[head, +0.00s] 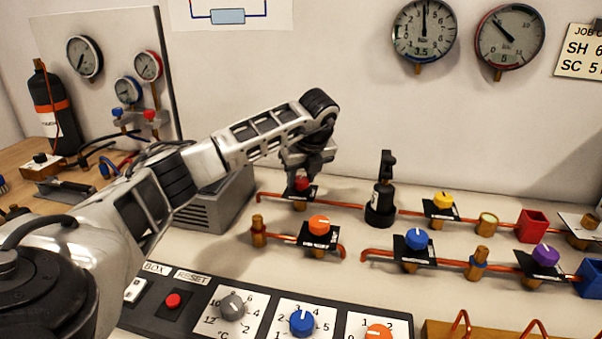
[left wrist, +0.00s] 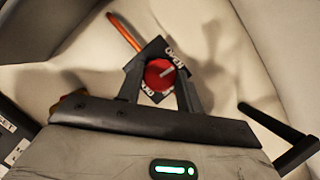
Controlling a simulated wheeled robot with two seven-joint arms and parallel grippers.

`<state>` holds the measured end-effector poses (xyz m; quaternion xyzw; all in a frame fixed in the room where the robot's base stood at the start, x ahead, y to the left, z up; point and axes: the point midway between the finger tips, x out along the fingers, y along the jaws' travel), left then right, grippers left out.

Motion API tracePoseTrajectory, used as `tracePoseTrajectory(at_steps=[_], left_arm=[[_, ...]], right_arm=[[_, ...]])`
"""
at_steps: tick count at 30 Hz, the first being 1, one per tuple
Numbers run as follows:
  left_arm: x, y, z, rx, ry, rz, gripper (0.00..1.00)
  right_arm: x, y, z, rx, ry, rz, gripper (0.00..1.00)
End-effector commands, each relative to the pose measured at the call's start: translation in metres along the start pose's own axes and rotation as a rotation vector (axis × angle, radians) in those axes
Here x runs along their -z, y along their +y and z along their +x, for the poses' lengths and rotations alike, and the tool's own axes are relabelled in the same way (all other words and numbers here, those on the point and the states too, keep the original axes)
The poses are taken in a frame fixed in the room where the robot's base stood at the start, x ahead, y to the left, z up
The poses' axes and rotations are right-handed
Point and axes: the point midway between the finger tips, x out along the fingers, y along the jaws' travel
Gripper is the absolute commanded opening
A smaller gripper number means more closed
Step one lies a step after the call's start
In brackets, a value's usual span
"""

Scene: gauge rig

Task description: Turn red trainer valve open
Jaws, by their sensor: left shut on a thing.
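The red valve knob (head: 302,184) sits on a black plate on the copper pipe at the back of the bench. In the left wrist view the red knob (left wrist: 159,74) shows from above, with a white mark pointing right and slightly up. The word OPEN is on its plate at the upper right; the label at the lower left is hard to read. My left gripper (head: 303,176) reaches down from above, its fingers on either side of the knob and shut on it. My right gripper is out of view.
A black upright fitting (head: 381,195) stands right of the red valve. An orange knob (head: 319,225) is close in front. Blue (head: 416,239), yellow (head: 443,200) and purple (head: 546,254) knobs are to the right. A dial panel (head: 262,319) lies along the front.

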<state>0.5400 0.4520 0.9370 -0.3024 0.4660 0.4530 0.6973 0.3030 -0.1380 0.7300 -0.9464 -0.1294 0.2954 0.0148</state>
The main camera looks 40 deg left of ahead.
Motion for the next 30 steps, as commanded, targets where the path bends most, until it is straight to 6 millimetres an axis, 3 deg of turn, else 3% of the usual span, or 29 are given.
tracePoseTrajectory(at_steps=[9, 26, 27, 29, 30], left_arm=[[-0.0010, -0.0014, -0.0013, -0.046, -0.001, -0.119, 0.13], [-0.0015, -0.0012, -0.0011, -0.055, -0.002, -0.145, 0.13], [-0.0015, -0.0012, -0.0011, -0.055, -0.002, -0.145, 0.44], [-0.0014, -0.0012, -0.0010, -0.056, -0.002, -0.145, 0.58], [-0.0013, -0.0011, -0.0009, -0.056, -0.001, -0.144, 0.58]], right_arm=[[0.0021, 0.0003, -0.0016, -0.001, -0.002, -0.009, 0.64], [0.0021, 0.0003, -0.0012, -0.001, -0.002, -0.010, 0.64], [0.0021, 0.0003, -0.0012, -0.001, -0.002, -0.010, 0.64], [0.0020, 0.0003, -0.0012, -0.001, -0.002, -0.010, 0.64], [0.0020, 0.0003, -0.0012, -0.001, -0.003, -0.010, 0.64]])
